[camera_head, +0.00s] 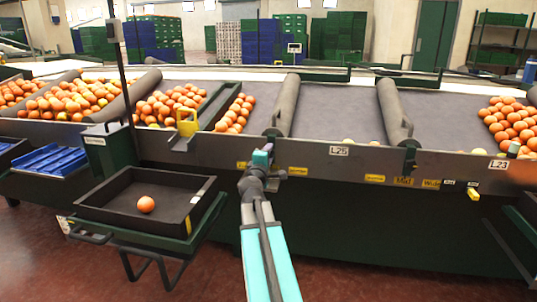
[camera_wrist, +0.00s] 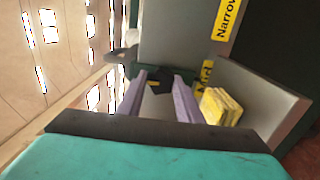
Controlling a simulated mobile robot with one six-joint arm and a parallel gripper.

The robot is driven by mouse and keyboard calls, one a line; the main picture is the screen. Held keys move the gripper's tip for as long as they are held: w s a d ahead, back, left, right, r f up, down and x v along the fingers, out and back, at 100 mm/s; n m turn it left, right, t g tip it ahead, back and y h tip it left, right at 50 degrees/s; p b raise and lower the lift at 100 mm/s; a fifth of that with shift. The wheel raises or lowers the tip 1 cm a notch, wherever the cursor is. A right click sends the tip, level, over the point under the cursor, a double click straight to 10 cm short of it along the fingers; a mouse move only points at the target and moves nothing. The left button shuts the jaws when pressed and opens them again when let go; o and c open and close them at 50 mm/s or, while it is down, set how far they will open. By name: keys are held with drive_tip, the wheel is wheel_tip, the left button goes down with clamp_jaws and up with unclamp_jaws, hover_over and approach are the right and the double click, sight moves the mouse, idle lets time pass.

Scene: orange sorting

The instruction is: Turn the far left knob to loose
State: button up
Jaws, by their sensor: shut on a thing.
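In the wrist view, my gripper (camera_wrist: 159,84) has its two grey-violet fingers on either side of a small dark knob (camera_wrist: 160,83), shut on it. The knob's lower part and its turn position are hard to make out. In the head view, my gripper (camera_head: 264,157) is at the front panel of the sorting line (camera_head: 335,160), near the picture's middle. It hides the knob there. A yellow block-shaped handle (camera_wrist: 221,107) sits just right of the fingers in the wrist view.
A yellow "Narrow" label (camera_wrist: 227,18) is on the panel, with another partly hidden below it. A black tray (camera_head: 105,213) holding one orange (camera_head: 146,204) stands to the left on a green frame. Another yellow handle (camera_head: 474,194) sticks out at the right. Oranges (camera_head: 508,125) lie on the belts behind.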

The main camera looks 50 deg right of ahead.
idle(0.4)
drive_tip(key=o, duration=1)
drive_tip(key=shift+o, duration=0.2)
drive_tip(key=shift+s+a, duration=0.1)
drive_tip(key=shift+a, duration=0.05)
drive_tip(key=shift+p+v, duration=0.3)
drive_tip(key=shift+v, duration=2.55)
drive_tip(key=shift+f+b, duration=0.15)
drive_tip(key=shift+b, duration=1.05)
drive_tip(key=b, duration=0.5)
drive_tip(key=shift+s+a, duration=0.3)
drive_tip(key=shift+a, duration=0.05)
drive_tip(key=b, duration=0.2)
drive_tip(key=a+b, duration=0.1)
drive_tip(key=b, duration=0.1)
drive_tip(key=shift+s+a, duration=0.1)
drive_tip(key=shift+s, duration=0.2)
